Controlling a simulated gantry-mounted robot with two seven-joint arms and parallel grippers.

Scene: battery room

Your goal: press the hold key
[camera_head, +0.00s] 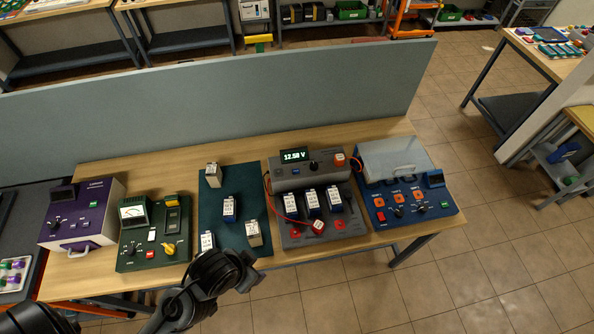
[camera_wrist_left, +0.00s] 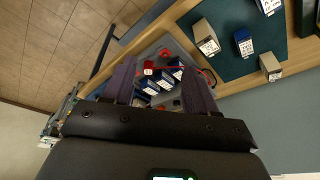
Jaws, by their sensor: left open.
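A grey meter (camera_head: 309,171) stands at the back of a grey tester base (camera_head: 350,228) on the bench. Its lit display (camera_head: 295,155) reads about 12.50 V. A small blue key (camera_head: 296,173) sits below the display; its label is too small to read, so I cannot confirm the hold key. Blue-and-white batteries (camera_head: 312,200) stand on the base. My left gripper (camera_wrist_left: 160,88) is open and empty in the left wrist view, above and apart from the base, which shows between its fingers. In the head view its fingertips are hidden. My right gripper is not in view.
A teal mat (camera_head: 232,180) with several batteries lies left of the tester. A green tester (camera_head: 155,235) and a purple one (camera_head: 85,210) stand further left. A blue unit (camera_head: 410,200) with a clear cover is right. A red-tipped cable (camera_head: 290,217) crosses the base. A grey panel (camera_head: 220,95) stands behind.

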